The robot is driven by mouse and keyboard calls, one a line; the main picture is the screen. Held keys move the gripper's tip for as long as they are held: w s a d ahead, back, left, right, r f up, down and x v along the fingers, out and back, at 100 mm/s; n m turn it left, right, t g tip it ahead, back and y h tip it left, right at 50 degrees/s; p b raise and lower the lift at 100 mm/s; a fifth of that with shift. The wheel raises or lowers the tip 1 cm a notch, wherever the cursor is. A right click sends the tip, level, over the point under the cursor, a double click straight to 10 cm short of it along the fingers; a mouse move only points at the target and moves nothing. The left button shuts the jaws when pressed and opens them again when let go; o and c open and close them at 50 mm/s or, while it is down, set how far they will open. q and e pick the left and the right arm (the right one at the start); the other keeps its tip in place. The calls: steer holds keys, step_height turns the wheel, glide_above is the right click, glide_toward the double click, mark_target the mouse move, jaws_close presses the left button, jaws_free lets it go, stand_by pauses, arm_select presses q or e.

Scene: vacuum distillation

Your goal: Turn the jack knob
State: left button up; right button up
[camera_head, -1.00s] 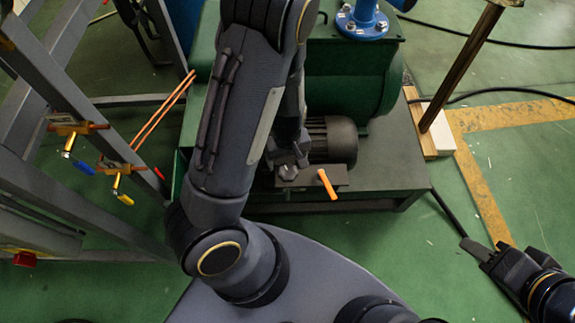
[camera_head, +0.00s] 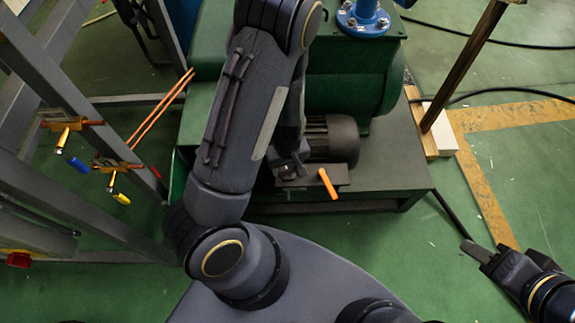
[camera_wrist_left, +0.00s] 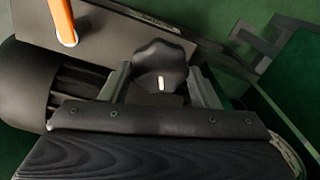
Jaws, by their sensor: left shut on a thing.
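The black lobed knob (camera_wrist_left: 160,68) with a white mark sits between the two fingers of my left gripper (camera_wrist_left: 160,86) in the left wrist view. That gripper is shut on the knob. In the head view my left gripper (camera_head: 292,168) is at the dark plate (camera_head: 318,180) with the orange handle (camera_head: 328,184), and the knob is mostly hidden there by the gripper and arm. My right gripper (camera_head: 468,247) is empty at the right, above the green floor, with its fingers together.
A green pump (camera_head: 350,75) with a dark ribbed motor (camera_head: 335,138) stands on a dark green base (camera_head: 390,155). A grey metal frame with valves (camera_head: 68,125) is on the left. A wooden block (camera_head: 437,143) with a post stands at the right. Green floor is free in front.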

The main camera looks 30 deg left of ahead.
mark_target(288, 169)
arm_select(q)
steer(key=m, duration=0.3)
steer(key=o, duration=1)
steer(key=shift+c, duration=0.2)
steer(key=shift+r+p, duration=1.25)
steer(key=shift+r, duration=2.65)
steer(key=shift+d+r, duration=0.1)
